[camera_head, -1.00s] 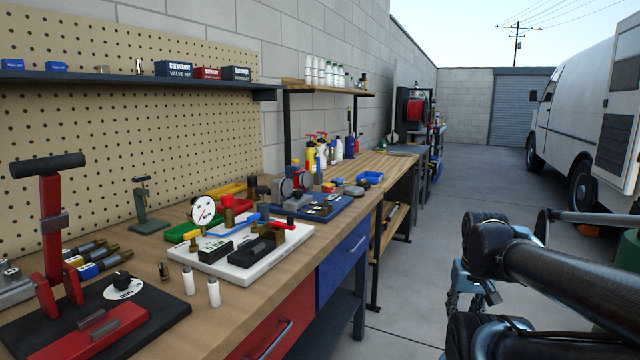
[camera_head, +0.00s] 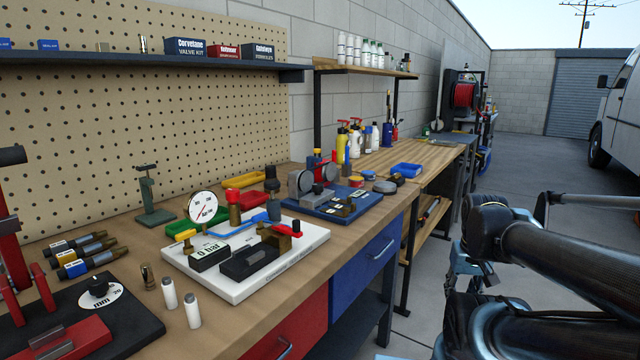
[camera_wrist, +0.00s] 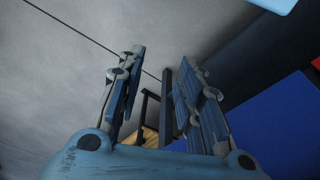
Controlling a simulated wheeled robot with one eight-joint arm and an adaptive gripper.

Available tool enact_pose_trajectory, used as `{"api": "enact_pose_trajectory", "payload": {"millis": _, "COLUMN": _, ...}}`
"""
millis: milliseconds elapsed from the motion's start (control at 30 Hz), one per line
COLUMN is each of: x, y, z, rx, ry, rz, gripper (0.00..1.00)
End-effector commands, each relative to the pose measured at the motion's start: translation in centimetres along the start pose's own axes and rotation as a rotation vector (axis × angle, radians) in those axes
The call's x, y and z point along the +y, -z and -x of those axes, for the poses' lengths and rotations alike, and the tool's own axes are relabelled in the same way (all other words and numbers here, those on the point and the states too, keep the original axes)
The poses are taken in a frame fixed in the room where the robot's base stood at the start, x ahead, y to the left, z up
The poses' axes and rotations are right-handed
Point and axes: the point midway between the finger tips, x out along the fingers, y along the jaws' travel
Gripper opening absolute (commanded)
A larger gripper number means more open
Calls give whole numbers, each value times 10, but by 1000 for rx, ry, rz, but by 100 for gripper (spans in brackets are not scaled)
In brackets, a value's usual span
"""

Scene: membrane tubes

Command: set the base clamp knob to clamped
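A black knob (camera_head: 97,287) sits on a white dial with dark markings, on the black base (camera_head: 140,318) of a red press at the lower left. I cannot tell for sure whether it is the base clamp knob, nor read its setting. A white board (camera_head: 312,237) to its right carries a gauge (camera_head: 203,206), a black block (camera_head: 248,262) and a red-handled brass valve (camera_head: 284,234). My gripper (camera_wrist: 160,65) is open and empty in the wrist view, its fingers apart. In the head view it is partly hidden by my arm, right of the bench and away from the knob.
Two white cylinders (camera_head: 192,311) and a brass fitting stand between the black base and the white board. A blue board (camera_head: 345,208) with parts lies behind. A shelf (camera_head: 150,59) overhangs the bench's back.

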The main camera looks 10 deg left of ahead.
Motion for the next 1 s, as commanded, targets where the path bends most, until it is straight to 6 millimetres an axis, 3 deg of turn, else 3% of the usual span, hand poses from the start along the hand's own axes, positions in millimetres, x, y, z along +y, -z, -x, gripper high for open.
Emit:
{"api": "enact_pose_trajectory", "payload": {"millis": 100, "x": -1, "y": -5, "z": 8, "rx": 11, "ry": 2, "rz": 8, "gripper": 51}}
{"api": "enact_pose_trajectory", "payload": {"millis": 167, "x": -4, "y": 0, "z": 15, "rx": 14, "ry": 8, "rz": 27, "gripper": 51}}
{"api": "enact_pose_trajectory", "payload": {"millis": 267, "x": -14, "y": 21, "z": 34, "rx": 19, "ry": 28, "rz": 92, "gripper": 51}}
{"api": "enact_pose_trajectory", "payload": {"millis": 467, "x": -54, "y": 88, "z": 100, "rx": 43, "ry": 93, "rz": 319, "gripper": 51}}
{"api": "enact_pose_trajectory", "payload": {"millis": 700, "x": -127, "y": 168, "z": 178, "rx": 81, "ry": 181, "rz": 619, "gripper": 51}}
{"api": "enact_pose_trajectory", "payload": {"millis": 1000, "x": -244, "y": 242, "z": 262, "rx": 136, "ry": 291, "rz": 979, "gripper": 51}}
